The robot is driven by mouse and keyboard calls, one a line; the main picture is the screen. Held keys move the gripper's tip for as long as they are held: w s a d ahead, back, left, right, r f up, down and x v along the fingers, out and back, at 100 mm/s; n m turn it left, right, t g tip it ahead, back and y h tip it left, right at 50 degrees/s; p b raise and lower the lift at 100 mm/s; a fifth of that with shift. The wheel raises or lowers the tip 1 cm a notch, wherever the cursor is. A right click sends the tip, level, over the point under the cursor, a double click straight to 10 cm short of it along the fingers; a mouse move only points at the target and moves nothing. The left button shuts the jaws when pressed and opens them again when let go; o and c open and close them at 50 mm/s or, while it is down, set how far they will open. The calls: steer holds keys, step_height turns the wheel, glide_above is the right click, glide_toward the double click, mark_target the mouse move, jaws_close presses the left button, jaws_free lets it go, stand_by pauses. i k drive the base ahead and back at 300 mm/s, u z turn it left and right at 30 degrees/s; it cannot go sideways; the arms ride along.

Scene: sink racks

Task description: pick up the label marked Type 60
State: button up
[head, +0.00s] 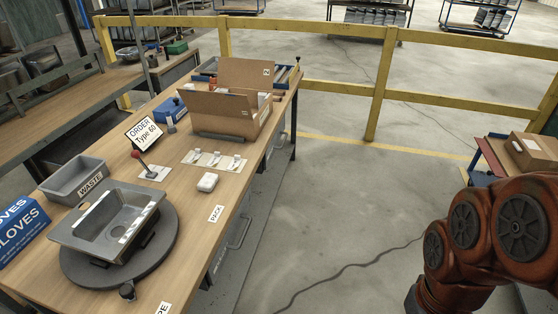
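An order sign (144,132) reading "ORDER Type 60" stands on the workbench at the left of the head view, propped at a tilt. Right of it, a row of small white pieces (215,160) lies on a pale strip near the bench's right edge; any print on them is too small to read. A small white block (208,182) lies just in front of them. I cannot tell which piece is a label marked Type 60. My orange-red arm shows at the lower right, apart from the bench; my gripper is out of view.
A grey sink (108,223) sits on a dark round turntable (165,250). A grey waste bin (75,177), a red-knobbed lever (146,169) and an open cardboard box (222,108) also stand on the bench.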

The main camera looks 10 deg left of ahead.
mark_target(214, 160)
steer(key=z, duration=0.05)
steer(key=k, duration=0.3)
steer(key=z, duration=0.1)
steer(key=i, duration=1.45)
steer(key=u, duration=1.8)
steer(key=i, duration=0.6)
steer(key=u, duration=0.7)
